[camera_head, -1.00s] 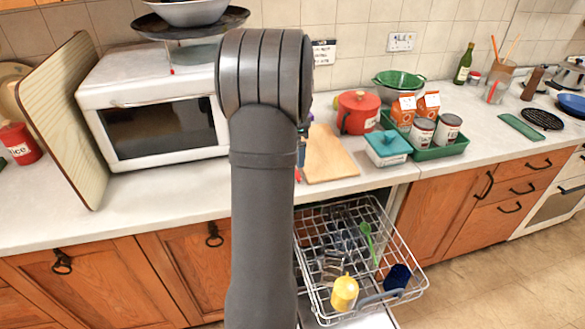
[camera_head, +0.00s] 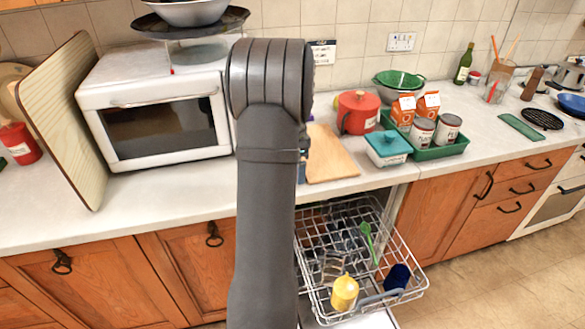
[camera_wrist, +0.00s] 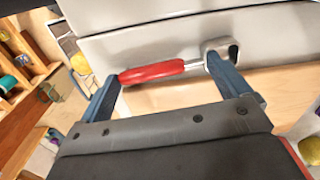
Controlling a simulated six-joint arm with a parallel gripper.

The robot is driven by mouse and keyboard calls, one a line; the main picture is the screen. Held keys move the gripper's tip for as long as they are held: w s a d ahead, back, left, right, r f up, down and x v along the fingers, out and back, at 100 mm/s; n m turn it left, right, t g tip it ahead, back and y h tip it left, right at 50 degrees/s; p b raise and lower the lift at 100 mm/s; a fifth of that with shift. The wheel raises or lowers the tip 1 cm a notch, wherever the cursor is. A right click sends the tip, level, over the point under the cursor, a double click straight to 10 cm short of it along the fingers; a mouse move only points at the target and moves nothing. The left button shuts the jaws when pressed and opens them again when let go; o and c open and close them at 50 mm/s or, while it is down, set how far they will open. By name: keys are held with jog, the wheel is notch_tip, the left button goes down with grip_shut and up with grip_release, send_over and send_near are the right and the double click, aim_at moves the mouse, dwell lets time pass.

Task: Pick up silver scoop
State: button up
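In the wrist view, a tool with a red handle and a silver metal end (camera_wrist: 165,71) lies beside a pale panelled surface, over pale wood. It may be the silver scoop, but I cannot tell for sure. My gripper (camera_wrist: 167,84) is open, with its two blue fingers spread wide near the tool's two ends. Nothing is seen clamped between them, and I cannot tell whether they touch it. In the head view, my arm hides the tool and most of the gripper.
A wooden board (camera_head: 332,160) lies on the counter right of my arm, with a white microwave (camera_head: 155,115) to the left. A red pot (camera_head: 357,112), a teal-lidded box (camera_head: 388,146) and a green tray (camera_head: 440,150) stand further right. An open dishwasher rack (camera_head: 325,285) is below.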

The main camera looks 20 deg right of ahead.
jog(key=shift+c, duration=0.8)
jog(key=shift+r, duration=0.15)
